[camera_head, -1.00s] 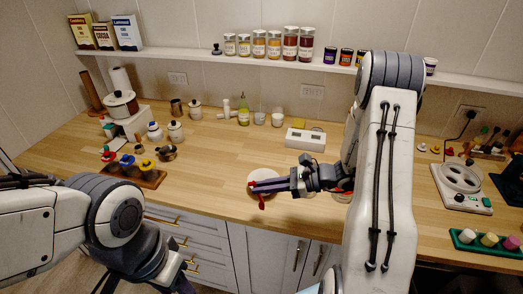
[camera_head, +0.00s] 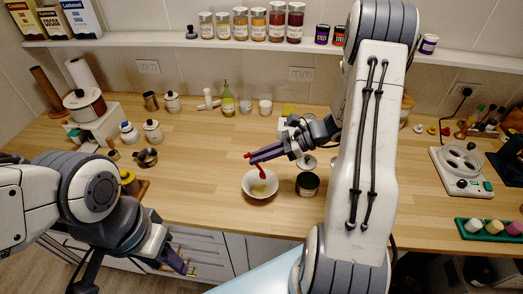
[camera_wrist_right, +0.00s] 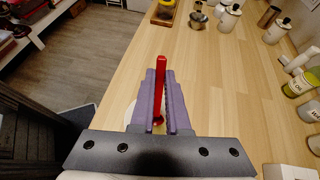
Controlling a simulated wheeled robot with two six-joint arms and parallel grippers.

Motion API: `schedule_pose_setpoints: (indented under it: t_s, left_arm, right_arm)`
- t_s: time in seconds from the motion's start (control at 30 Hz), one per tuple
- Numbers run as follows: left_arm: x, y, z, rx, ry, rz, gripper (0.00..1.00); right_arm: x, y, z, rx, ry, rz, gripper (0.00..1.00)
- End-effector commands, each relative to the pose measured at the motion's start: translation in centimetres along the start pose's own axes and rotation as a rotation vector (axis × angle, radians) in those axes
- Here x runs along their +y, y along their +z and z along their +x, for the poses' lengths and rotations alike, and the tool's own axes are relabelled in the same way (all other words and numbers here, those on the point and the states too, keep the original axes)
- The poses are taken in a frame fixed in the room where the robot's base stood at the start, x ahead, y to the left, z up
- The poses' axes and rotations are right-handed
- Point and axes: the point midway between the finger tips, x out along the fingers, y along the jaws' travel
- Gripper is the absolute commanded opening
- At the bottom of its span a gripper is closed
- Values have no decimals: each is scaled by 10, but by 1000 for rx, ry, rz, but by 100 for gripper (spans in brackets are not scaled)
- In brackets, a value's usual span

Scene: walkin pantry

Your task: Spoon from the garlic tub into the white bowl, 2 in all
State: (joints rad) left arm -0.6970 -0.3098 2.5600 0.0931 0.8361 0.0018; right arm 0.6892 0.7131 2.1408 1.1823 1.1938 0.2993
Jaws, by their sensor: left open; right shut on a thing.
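The white bowl (camera_head: 246,183) stands on the wooden counter with a small pale yellowish patch inside. My right gripper (camera_head: 257,157) is shut on a red spoon (camera_head: 262,173), whose lower end hangs over the bowl. In the right wrist view the red spoon (camera_wrist_right: 160,75) stands between the purple fingers of the right gripper (camera_wrist_right: 158,100). A dark round tub (camera_head: 307,186) stands just right of the bowl; it looks like the garlic tub, but its label is not readable. My left gripper (camera_head: 182,265) is open and empty, low in front of the counter edge.
A small metal pot (camera_head: 146,157) and white lidded jars (camera_head: 153,132) stand at the left. A green bottle (camera_head: 228,100) stands at the back. The counter left of the bowl is clear.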

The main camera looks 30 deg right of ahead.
Motion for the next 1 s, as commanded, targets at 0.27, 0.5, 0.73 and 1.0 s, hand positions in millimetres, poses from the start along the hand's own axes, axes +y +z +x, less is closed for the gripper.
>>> schedule_pose_setpoints:
  t_s: [0.27, 0.5, 0.73, 1.0]
  left_arm:
    - [2, -2, -34, 0, 0, 0, 50]
    - [4, -3, -58, 0, 0, 4, 50]
    - [6, -4, -78, 0, 0, 8, 50]
    - [7, -5, -91, 0, 0, 10, 50]
  right_arm:
    - [2, 13, 25, 263, 12, -8, 0]
    - [2, 14, 39, 435, 10, -6, 0]
    - [1, 21, 39, 518, 2, -4, 0]
    - [1, 37, 30, 516, 3, -3, 0]
